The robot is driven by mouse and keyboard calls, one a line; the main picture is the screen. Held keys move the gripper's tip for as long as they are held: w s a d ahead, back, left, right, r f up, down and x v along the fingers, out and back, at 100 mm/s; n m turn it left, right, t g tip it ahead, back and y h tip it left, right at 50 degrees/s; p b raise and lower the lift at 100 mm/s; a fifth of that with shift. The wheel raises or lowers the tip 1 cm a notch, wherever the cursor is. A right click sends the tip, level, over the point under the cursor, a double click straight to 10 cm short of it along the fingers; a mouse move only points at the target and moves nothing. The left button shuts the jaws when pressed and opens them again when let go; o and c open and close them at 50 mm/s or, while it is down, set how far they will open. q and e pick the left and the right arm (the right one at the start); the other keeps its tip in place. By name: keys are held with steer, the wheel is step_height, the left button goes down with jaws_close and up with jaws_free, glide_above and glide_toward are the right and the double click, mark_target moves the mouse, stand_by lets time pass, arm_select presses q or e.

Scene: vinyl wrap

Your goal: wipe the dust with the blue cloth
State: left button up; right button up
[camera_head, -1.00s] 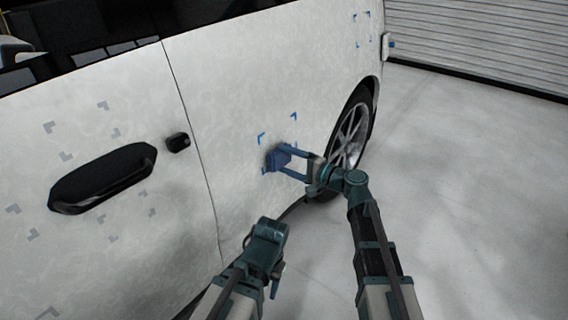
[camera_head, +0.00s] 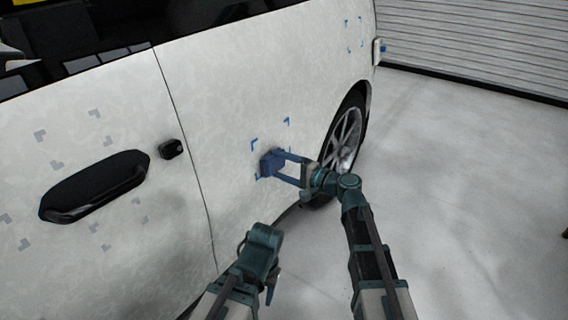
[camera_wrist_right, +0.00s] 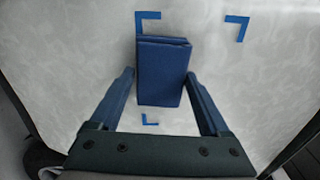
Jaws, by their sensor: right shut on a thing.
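The blue cloth (camera_head: 271,163) is a folded block against the white car panel (camera_head: 225,125), within a group of blue corner marks (camera_head: 287,122). It also shows upright in the right wrist view (camera_wrist_right: 163,75), between the fingers of my right gripper (camera_wrist_right: 161,78). My right gripper (camera_head: 281,166) is shut on the cloth. In the wrist view, corner marks show above the cloth, at upper right and below it. A pale mottled pattern covers the panel; I cannot tell dust from it. My left gripper (camera_head: 269,287) hangs low, away from the cloth; its jaw state is unclear.
A black door handle (camera_head: 95,186) surrounded by grey corner marks is at left, with a small black knob (camera_head: 171,149) beside it. The rear wheel (camera_head: 343,140) is just right of my right gripper. More blue marks (camera_head: 354,36) are higher up.

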steer(key=shift+s+a, duration=0.5)
steer(key=shift+s, duration=0.35)
steer(key=shift+v, duration=3)
steer(key=v, duration=0.3)
steer(key=shift+p, duration=0.3)
